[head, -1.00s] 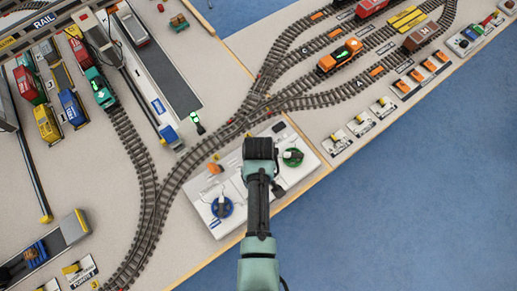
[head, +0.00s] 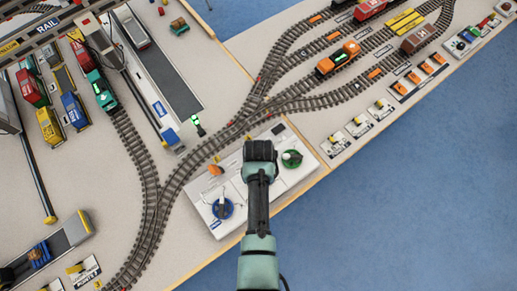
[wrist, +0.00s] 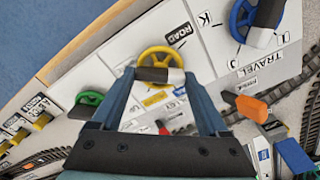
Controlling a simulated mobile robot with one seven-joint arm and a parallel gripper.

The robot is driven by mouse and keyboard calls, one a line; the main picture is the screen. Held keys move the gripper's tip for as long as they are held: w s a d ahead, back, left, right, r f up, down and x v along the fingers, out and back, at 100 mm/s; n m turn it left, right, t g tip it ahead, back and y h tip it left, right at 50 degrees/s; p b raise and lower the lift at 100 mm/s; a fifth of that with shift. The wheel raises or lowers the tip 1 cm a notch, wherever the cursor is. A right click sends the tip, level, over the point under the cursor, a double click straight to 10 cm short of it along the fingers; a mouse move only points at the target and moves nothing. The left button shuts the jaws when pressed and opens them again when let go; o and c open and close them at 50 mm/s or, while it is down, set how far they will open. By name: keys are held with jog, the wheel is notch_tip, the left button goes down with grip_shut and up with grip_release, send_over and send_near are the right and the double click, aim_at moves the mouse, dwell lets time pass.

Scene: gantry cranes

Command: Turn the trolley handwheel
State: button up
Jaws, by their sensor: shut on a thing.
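A yellow handwheel (wrist: 160,58) sits on a white control panel in the wrist view. Its black and white grip (wrist: 160,75) lies between the fingertips of my gripper (wrist: 161,77), which is shut on it. In the head view my gripper (head: 259,151) is over the panel (head: 245,215) and hides the yellow wheel. A blue handwheel (head: 222,209) is to the left and a green one (head: 291,159) to the right. The blue wheel (wrist: 244,20) is at the top right of the wrist view.
An orange lever (wrist: 253,108) stands near the panel, by the railway track (head: 180,185). Model trains, an orange locomotive (head: 338,59) and small switch boxes (head: 358,126) stand around. Blue floor (head: 420,200) lies beyond the wooden table edge.

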jog(key=o, duration=1.2)
jog(key=shift+o, duration=0.2)
jog(key=shift+r, duration=0.15)
notch_tip(320, 180, up, 13)
